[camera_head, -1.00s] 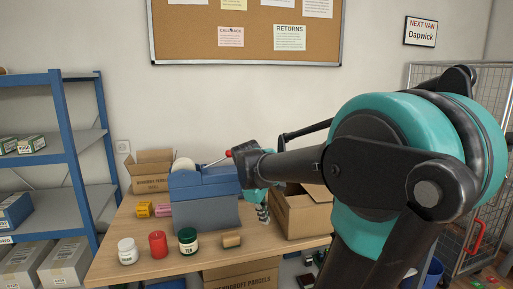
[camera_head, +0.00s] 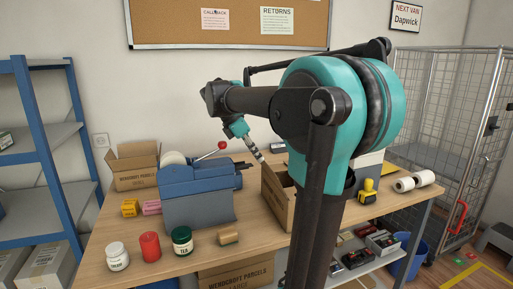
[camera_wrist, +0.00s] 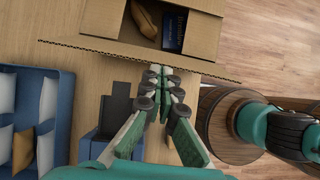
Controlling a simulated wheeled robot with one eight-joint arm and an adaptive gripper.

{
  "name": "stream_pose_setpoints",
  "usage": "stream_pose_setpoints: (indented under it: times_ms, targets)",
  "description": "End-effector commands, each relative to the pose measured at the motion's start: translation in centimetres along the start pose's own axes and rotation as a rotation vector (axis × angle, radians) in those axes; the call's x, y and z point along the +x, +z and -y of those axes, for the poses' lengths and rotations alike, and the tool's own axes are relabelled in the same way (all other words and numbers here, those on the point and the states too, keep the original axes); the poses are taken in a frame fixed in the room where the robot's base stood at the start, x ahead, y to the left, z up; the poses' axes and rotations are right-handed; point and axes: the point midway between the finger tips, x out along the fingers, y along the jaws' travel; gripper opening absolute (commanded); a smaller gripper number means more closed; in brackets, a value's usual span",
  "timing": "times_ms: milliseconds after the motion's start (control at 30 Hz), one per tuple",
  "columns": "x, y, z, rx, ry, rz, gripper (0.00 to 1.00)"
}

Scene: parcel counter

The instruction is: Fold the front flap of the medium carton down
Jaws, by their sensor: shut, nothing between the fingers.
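An open brown carton (camera_head: 277,200) stands on the table right of the blue-grey tape dispenser, partly hidden behind my arm; its size label is not readable. In the wrist view the same carton (camera_wrist: 205,38) is at the top, with a tan object (camera_wrist: 147,20) and a dark blue box (camera_wrist: 174,30) inside. Its near flap (camera_wrist: 130,52) sticks out toward my gripper, showing a corrugated edge. My gripper (camera_head: 259,156) is shut and empty, above the carton's left side. In the wrist view its fingertips (camera_wrist: 160,72) overlap the flap's edge; I cannot tell whether they touch it.
The tape dispenser (camera_head: 198,195) with its red-knobbed lever stands close on the left. Another open carton (camera_head: 135,170) is at the back left.

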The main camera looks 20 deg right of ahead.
Motion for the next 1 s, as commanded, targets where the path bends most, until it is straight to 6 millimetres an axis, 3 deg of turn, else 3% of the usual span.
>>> stream_pose_setpoints:
  times_ms: [300,667,1000]
  targets:
    - [3.7,-1.8,0.0,0.002,0.000,0.000,0.00]
    - [4.5,2.9,0.1,0.004,-0.001,-0.001,0.00]
    - [7.4,5.9,0.1,0.004,-0.001,0.000,0.00]
